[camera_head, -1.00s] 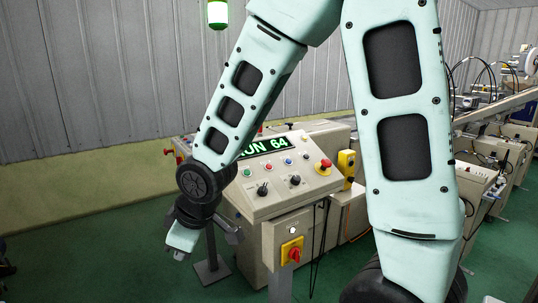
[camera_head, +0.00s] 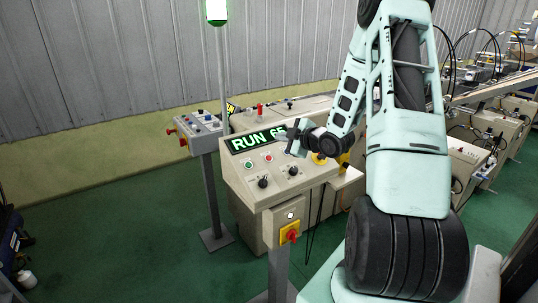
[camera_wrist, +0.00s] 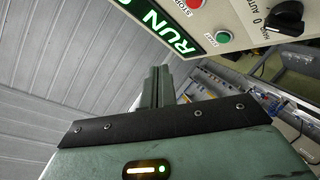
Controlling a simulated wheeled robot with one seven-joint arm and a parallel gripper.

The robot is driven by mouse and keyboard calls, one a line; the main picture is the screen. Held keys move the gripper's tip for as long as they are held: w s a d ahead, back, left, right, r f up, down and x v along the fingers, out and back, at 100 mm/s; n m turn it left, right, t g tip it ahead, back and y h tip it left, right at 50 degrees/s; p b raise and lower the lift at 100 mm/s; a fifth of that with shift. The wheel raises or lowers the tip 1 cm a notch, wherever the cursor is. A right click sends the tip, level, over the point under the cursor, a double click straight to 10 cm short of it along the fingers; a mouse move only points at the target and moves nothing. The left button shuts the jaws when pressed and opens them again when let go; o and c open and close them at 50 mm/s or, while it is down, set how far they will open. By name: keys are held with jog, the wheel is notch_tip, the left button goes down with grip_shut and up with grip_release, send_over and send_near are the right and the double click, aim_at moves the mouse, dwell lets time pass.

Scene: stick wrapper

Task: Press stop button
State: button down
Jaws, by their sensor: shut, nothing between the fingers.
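The control panel (camera_head: 275,190) is beige with a sloped face and a lit green display (camera_head: 258,138) reading RUN 65. On it are a green start button (camera_head: 248,165) and a red stop button (camera_head: 268,157). The wrist view labels them, with STOP (camera_wrist: 194,4) at the top edge and START (camera_wrist: 223,37) below it. My gripper (camera_head: 296,128) is shut and empty. It is by the panel's upper right, apart from the stop button. In the wrist view my fingers (camera_wrist: 158,78) point up toward the display, left of the buttons.
Two black knobs sit on the panel, one at the left (camera_head: 263,182) and one at the right (camera_head: 293,171). My arm partly hides a yellow-based control (camera_head: 319,158). A yellow switch with a red knob (camera_head: 290,233) is below. A second control stand (camera_head: 197,128) stands behind left.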

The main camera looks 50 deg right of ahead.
aim_at(269, 158)
jog(key=shift+f, duration=0.1)
jog(key=w+f+b, duration=0.1)
jog(key=f, duration=0.1)
jog(key=w+f+b, duration=0.1)
jog(key=f, duration=0.1)
jog(key=w+f+b, duration=0.1)
jog(key=f+b, duration=0.1)
jog(key=shift+w+d+f, duration=0.1)
jog(key=shift+d+f, duration=0.05)
jog(key=shift+d, duration=0.2)
jog(key=shift+w+d+f+b, duration=0.1)
jog(key=shift+w+f+b, duration=0.4)
jog(key=shift+f+b, duration=0.25)
dwell(1.4)
jog(key=shift+w+f+b, duration=0.15)
jog(key=shift+f+b, duration=0.15)
jog(key=shift+b, duration=0.35)
jog(key=shift+w+d+f+b, duration=0.1)
jog(key=shift+w+f+b, duration=0.05)
jog(key=shift+f+b, duration=0.25)
dwell(0.4)
jog(key=shift+r, duration=0.25)
jog(key=shift+s+r, duration=0.35)
jog(key=shift+r, duration=0.15)
jog(key=shift+p, duration=0.3)
